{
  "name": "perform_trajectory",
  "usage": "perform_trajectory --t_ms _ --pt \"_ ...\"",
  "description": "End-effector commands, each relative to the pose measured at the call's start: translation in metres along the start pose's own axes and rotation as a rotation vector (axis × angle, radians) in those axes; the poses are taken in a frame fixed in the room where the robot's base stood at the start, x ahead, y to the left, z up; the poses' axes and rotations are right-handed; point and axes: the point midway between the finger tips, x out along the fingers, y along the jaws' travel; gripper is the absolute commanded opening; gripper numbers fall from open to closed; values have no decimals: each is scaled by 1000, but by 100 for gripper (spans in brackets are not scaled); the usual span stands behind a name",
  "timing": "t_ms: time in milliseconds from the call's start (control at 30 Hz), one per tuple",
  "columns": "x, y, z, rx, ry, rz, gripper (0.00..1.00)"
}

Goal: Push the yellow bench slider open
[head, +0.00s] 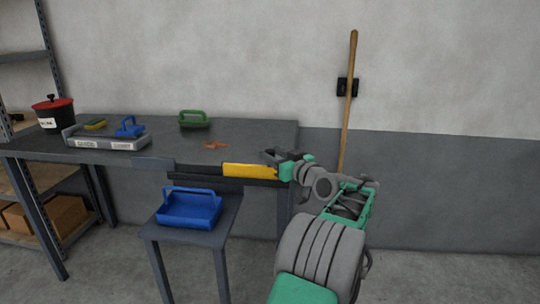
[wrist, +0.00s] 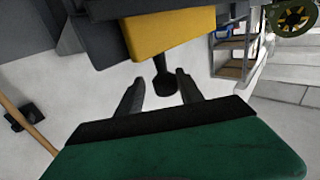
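The yellow bench slider (head: 250,170) is a long yellow block in a dark rail (head: 225,181) along the front edge of the grey workbench (head: 240,139). In the wrist view the yellow slider (wrist: 170,32) is just beyond my fingertips, at the top centre. My gripper (head: 268,155) is at the right end of the slider. I cannot tell whether the gripper touches the slider.
A blue tray (head: 190,208) sits on a low stand (head: 225,222) below the bench. A labelled box (head: 105,143), a black pot with red lid (head: 54,115), a green-handled tool (head: 194,119) and copper pieces (head: 215,146) lie on the bench. A broom handle (head: 348,110) leans on the wall.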

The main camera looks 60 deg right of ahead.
Motion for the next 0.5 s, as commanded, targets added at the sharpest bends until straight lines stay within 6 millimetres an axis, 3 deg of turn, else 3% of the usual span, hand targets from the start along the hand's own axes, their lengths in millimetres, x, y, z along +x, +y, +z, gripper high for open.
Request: perform_trajectory --t_ms 100,367,500 --pt "2 -3 0 -1 1 -4 52" --pt "2 -5 -1 -1 2 -9 52" --pt "-15 -4 -2 -1 1 -6 52"
